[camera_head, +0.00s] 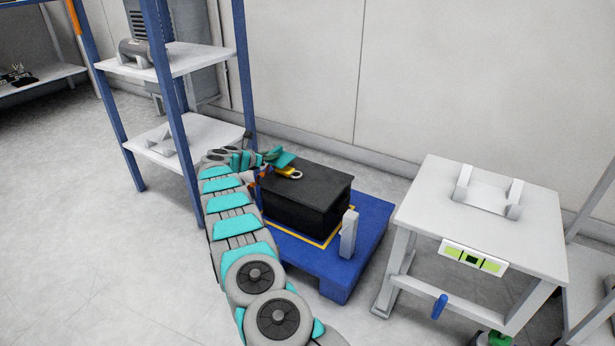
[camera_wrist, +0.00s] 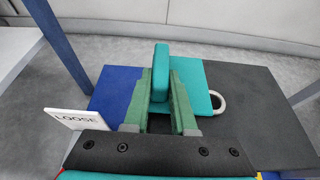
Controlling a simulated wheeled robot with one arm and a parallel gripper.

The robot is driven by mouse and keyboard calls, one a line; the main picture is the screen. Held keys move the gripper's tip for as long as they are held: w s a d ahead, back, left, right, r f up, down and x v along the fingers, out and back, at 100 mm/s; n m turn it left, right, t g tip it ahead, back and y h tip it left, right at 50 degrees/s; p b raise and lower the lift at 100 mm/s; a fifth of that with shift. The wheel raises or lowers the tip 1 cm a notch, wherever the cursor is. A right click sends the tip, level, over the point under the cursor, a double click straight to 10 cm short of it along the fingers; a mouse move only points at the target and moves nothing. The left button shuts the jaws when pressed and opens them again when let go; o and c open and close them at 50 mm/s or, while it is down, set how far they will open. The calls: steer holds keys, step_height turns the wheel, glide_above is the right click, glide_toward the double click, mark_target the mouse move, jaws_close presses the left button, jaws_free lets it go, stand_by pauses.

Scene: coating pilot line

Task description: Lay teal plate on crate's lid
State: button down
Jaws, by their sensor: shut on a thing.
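The black crate (camera_head: 305,205) stands on the blue pallet, and its flat dark lid (camera_head: 322,182) also shows in the wrist view (camera_wrist: 262,105). My gripper (camera_wrist: 160,95) is shut on the teal plate's upright grip (camera_wrist: 161,70), with one green finger on each side. The flat part of the teal plate (camera_wrist: 208,84) shows to the right of the fingers, over the lid's left part. In the head view the plate (camera_head: 284,158) is at the lid's far left edge, partly behind my gripper (camera_head: 263,162). I cannot tell whether it touches the lid.
A white "LOOSE" sign (camera_wrist: 75,120) is left of the fingers. The blue pallet (camera_head: 355,245) carries a grey post (camera_head: 348,235). A shelf rack (camera_head: 185,130) is left, a white table (camera_head: 480,220) right.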

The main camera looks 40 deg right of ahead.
steer(key=b, duration=0.2)
glide_above(308, 178)
steer(key=shift+d+f, duration=0.15)
steer(key=shift+f, duration=0.7)
steer(key=shift+w+f, duration=0.1)
steer(key=shift+f, duration=1.55)
steer(key=shift+f+b, duration=0.25)
steer(key=shift+b, duration=0.3)
steer(key=c, duration=0.7)
jaws_free()
steer(key=shift+c, duration=0.2)
steer(key=shift+r, duration=0.15)
steer(key=shift+r+p, duration=0.25)
steer(key=shift+p, duration=0.2)
steer(key=shift+a, duration=0.3)
steer(key=v, duration=1.1)
steer(key=shift+s+a+b, duration=0.1)
steer(key=shift+s+b, duration=0.1)
steer(key=shift+b, duration=0.1)
